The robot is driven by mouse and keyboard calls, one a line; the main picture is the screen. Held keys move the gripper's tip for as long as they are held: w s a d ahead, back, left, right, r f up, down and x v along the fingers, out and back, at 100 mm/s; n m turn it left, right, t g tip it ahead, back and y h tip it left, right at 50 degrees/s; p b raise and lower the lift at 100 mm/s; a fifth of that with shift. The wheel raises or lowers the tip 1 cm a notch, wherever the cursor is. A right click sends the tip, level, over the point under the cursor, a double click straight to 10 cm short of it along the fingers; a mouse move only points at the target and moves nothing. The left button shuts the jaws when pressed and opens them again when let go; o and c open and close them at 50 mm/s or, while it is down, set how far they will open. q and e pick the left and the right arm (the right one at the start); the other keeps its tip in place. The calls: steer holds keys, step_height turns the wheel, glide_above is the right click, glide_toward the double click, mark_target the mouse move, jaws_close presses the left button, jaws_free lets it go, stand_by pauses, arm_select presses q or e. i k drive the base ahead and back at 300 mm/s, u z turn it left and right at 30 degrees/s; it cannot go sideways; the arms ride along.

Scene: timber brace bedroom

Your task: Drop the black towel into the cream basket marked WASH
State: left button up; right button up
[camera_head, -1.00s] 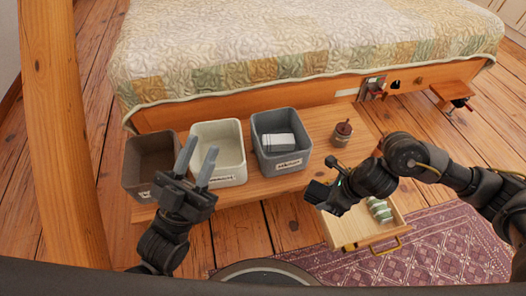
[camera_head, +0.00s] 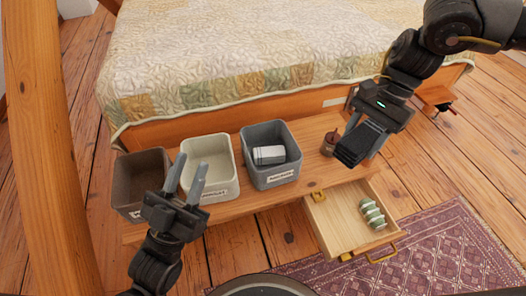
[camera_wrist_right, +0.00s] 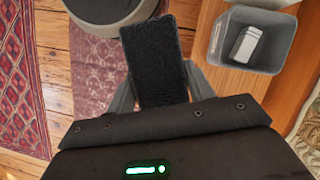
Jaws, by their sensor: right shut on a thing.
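The black towel (camera_head: 358,146) is a dark folded block in my right gripper (camera_head: 362,138), which is raised over the right end of the low bench. In the right wrist view the towel (camera_wrist_right: 155,60) lies between the two fingers, which are shut on it. The cream basket (camera_head: 212,182) stands between a brown and a grey basket; its inside looks empty and its front label is too small to read. My left gripper (camera_head: 184,178) is open and empty, in front of the brown and cream baskets.
The brown basket (camera_head: 128,205) looks empty. A small brown jar (camera_head: 328,144) stands on the bench (camera_head: 240,205). The bed (camera_head: 250,60) is behind.

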mark_target(217, 176)
steer(key=k, duration=0.65)
steer(key=u, duration=0.15)
steer(key=i, duration=1.05)
steer(key=u, duration=0.9)
